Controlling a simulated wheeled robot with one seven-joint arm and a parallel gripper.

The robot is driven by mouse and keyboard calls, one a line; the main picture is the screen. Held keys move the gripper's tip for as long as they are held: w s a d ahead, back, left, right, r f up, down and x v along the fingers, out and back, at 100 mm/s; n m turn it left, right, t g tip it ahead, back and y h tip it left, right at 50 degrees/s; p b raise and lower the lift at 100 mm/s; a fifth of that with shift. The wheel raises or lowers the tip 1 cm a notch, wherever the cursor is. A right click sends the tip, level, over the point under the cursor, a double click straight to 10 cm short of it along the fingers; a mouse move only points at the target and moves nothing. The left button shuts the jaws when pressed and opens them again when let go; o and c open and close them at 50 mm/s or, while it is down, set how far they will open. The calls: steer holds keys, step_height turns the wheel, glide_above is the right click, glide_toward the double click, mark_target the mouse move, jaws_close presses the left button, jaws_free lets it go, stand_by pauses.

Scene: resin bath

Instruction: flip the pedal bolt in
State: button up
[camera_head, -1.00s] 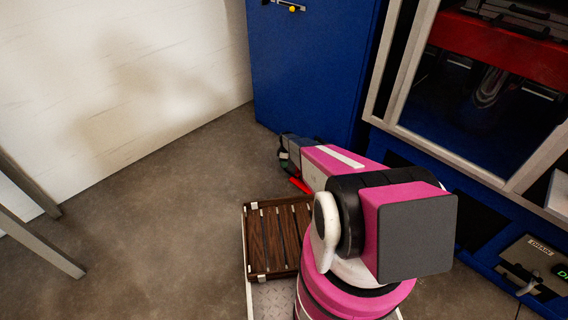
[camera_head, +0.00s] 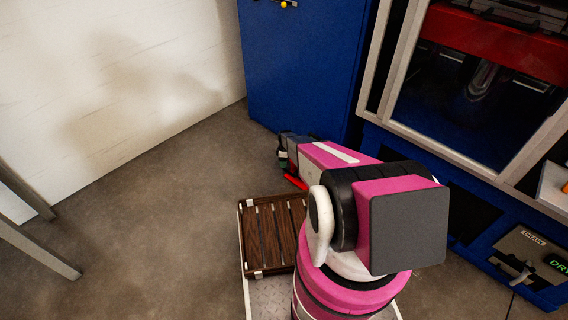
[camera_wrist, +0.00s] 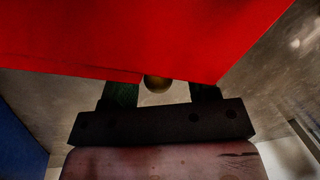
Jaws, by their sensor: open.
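A red panel or pedal (camera_wrist: 150,35) fills the upper part of the wrist view. A small round brass knob (camera_wrist: 157,85) shows just under its lower edge, perhaps the end of the pedal bolt; the rest of the bolt is hidden. My gripper (camera_wrist: 162,94) is open, with one dark green finger on each side of the knob. Whether the fingers touch it I cannot tell. In the head view my gripper (camera_head: 284,158) is low near the blue cabinet, beside a red piece (camera_head: 295,183), mostly hidden by my arm.
A tall blue cabinet (camera_head: 300,75) stands behind my gripper. A glazed, blue-based machine (camera_head: 480,90) is at right, with a lever panel (camera_head: 530,255) low down. A grey table leg (camera_head: 40,245) is at left. The floor (camera_head: 150,220) between is clear.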

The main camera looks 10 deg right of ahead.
step_height(320, 180, up, 10)
steer(key=w, duration=0.1)
steer(key=shift+w+d+r, duration=0.15)
steer(key=shift+w+d, duration=0.25)
steer(key=s+a+r+m+t, duration=0.2)
steer(key=s+r+m, duration=1.2)
steer(key=s+r, duration=2.1)
step_height(320, 180, up, 2)
steer(key=shift+s+a+r+h, duration=0.2)
steer(key=shift+a+r+h, duration=0.05)
steer(key=shift+a+h, duration=0.2)
